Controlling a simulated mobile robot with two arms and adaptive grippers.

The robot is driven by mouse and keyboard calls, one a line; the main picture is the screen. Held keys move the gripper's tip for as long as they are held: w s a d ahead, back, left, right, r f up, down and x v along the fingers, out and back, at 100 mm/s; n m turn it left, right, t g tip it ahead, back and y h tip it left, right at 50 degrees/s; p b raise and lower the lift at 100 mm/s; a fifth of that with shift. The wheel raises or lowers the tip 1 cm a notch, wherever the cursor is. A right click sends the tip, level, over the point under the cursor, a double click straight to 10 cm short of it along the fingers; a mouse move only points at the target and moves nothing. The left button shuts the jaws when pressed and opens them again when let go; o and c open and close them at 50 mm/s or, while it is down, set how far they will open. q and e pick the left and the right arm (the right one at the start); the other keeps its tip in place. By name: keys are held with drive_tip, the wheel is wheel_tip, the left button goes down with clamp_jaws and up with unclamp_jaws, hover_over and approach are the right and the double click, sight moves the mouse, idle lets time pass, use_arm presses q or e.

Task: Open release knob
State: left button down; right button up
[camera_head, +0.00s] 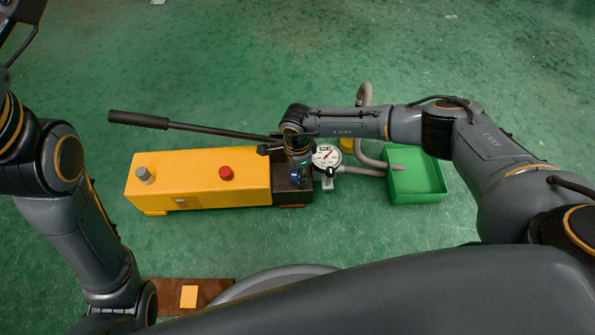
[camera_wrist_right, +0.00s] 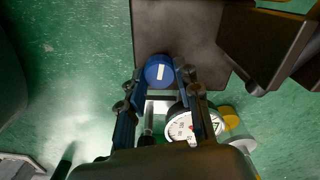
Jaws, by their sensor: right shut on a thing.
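The release knob (camera_wrist_right: 159,70) is a round blue cap with a white mark. In the right wrist view it sits at the edge of the pump's dark end block (camera_wrist_right: 182,28). My right gripper (camera_wrist_right: 160,80) is shut on the knob, one finger on each side. In the head view my right gripper (camera_head: 301,172) points down at the right end of the yellow hand pump (camera_head: 200,178), and it hides the knob there. My left arm shows at the left, but its gripper is out of view.
A white pressure gauge (camera_head: 326,156) stands close to the right of my right gripper. A grey hose (camera_head: 364,125) runs near a green tray (camera_head: 416,196). The black pump lever (camera_head: 200,128) extends left behind the pump. A red button (camera_head: 226,173) tops the pump.

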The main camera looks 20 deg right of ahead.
idle(0.5)
drive_tip(key=o, duration=1.2)
drive_tip(key=shift+c, duration=0.2)
wheel_tip(320, 180, up, 12)
